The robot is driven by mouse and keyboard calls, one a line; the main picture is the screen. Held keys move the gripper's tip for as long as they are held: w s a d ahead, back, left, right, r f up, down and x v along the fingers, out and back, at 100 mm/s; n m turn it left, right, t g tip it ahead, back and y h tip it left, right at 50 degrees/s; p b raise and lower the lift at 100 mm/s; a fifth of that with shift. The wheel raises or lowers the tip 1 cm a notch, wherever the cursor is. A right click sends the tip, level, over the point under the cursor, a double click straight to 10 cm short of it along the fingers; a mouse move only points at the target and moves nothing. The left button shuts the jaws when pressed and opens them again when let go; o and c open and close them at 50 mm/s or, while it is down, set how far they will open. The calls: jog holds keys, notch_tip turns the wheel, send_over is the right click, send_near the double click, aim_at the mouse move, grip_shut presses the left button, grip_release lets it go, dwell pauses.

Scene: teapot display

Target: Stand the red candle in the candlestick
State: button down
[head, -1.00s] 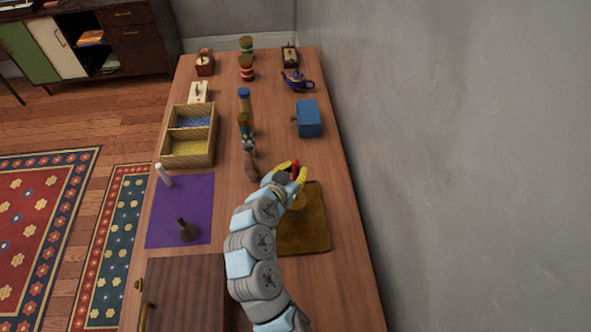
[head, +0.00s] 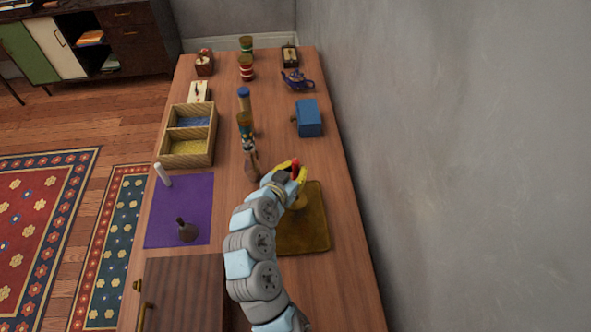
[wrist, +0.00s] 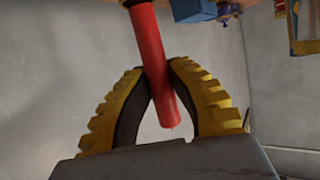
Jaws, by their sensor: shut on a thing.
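The red candle (wrist: 152,60) is held between the two yellow-and-black fingers of my gripper (wrist: 158,88). In the wrist view it slants a little, with one end free between the fingers and the other reaching the top edge. In the head view the candle (head: 295,167) is a small red patch at my gripper (head: 296,172). A round brass piece (head: 299,202), probably the candlestick, stands on the brown-gold mat just below the gripper, partly hidden by my arm.
Left of the mat are a purple cloth (head: 205,210) with a white candle (head: 163,175) and a dark bell-shaped thing (head: 187,232). A divided wooden box (head: 213,148), tall bottles (head: 245,120) and a blue box (head: 308,118) stand farther back. The wall borders the table's right side.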

jog(key=shift+f+b, duration=1.2)
jog(key=shift+b, duration=0.05)
dwell(0.9)
jog(key=c, duration=1)
grip_release()
jog(key=shift+v, duration=6.05)
jog(key=shift+w+r, duration=0.1)
